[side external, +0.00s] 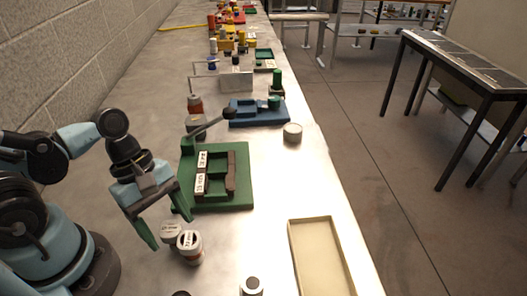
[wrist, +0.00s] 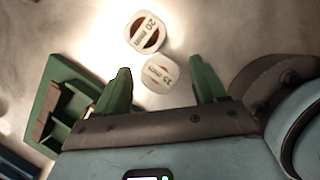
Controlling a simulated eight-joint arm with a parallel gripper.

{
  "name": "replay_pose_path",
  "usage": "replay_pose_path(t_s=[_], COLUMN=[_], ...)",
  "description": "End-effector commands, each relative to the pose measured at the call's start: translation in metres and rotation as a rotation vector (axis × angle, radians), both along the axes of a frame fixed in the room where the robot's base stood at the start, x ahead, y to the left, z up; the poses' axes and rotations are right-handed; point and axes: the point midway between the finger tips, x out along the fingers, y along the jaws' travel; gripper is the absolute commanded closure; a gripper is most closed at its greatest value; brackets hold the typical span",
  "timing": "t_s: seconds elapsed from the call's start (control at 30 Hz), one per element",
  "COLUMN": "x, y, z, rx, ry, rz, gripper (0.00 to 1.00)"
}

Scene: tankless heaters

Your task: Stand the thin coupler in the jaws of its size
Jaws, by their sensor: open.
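Two short couplers with white printed caps stand close together on the bench. In the wrist view the coupler marked 15 mm (wrist: 160,73) looks slightly smaller, and the one marked 20 mm (wrist: 146,32) is just beyond it. The side view shows a grey-capped coupler (side external: 172,233) and a white-capped one with a brown band (side external: 189,248). My gripper (side external: 165,220) is open and empty above them, green fingers apart; in the wrist view (wrist: 163,88) the 15 mm coupler shows between and beyond the fingertips. The green jaw fixture (side external: 240,195) has dark jaws and two white labels, too small to read.
A blue fixture (side external: 245,119) and a grey round piece (side external: 292,132) stand beyond the green one. A dark-knobbed lever (side external: 210,124) reaches over the green fixture's far side. A shallow cream tray (side external: 325,220) lies at the right bench edge.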

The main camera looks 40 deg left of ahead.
Motion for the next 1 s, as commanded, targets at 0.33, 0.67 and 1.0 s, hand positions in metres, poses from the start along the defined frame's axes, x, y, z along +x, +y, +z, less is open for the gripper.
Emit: replay_pose_path(t_s=[0.33,0.67,1.0], x=[-0.0001,-0.0001,0.0], y=[-0.0002,-0.0001,-0.0001], z=[-0.0004,-0.0003,0.0007], rx=[0.0,0.0,0.0], ry=[0.0,0.0,0.0], rz=[0.0,0.0,0.0], gripper=[0.44,0.95,1.0])
